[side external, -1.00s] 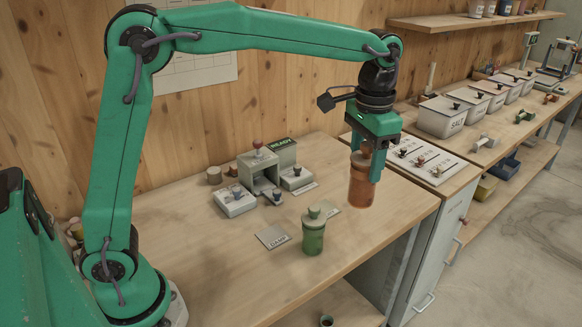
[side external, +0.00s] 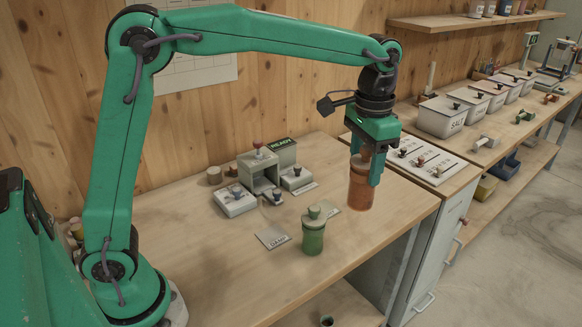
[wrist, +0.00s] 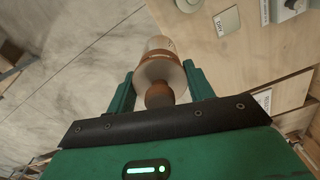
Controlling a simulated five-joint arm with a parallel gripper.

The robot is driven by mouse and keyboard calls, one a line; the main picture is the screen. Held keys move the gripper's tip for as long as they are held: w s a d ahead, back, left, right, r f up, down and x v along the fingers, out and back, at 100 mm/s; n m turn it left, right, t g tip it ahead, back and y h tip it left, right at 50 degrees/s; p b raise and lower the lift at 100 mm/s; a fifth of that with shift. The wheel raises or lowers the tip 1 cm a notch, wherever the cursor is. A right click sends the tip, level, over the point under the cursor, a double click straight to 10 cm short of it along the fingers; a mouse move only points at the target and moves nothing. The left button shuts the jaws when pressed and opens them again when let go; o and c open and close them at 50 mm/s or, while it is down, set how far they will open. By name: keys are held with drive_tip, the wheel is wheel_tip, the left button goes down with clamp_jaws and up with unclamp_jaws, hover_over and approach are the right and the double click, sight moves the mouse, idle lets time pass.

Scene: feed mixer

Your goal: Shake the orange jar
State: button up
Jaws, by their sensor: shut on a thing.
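The orange jar (side external: 360,190) is upright in my gripper (side external: 366,172), over the right part of the wooden table near its front edge. In the wrist view the jar (wrist: 162,68) sits between the two green fingers of my gripper (wrist: 160,80), its brown knob towards me. The fingers are shut on it. In the side view the jar's base is low over the table top; I cannot tell whether it touches.
A green jar (side external: 313,236) stands to the left of the orange one. A card marked DAMP (side external: 272,236) lies beside it. A device with a READY display (side external: 282,152) and a switch box (side external: 234,201) stand behind. A panel with knobs (side external: 425,160) is at right.

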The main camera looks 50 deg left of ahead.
drive_tip(key=shift+r, duration=1)
drive_tip(key=shift+f, duration=2.3)
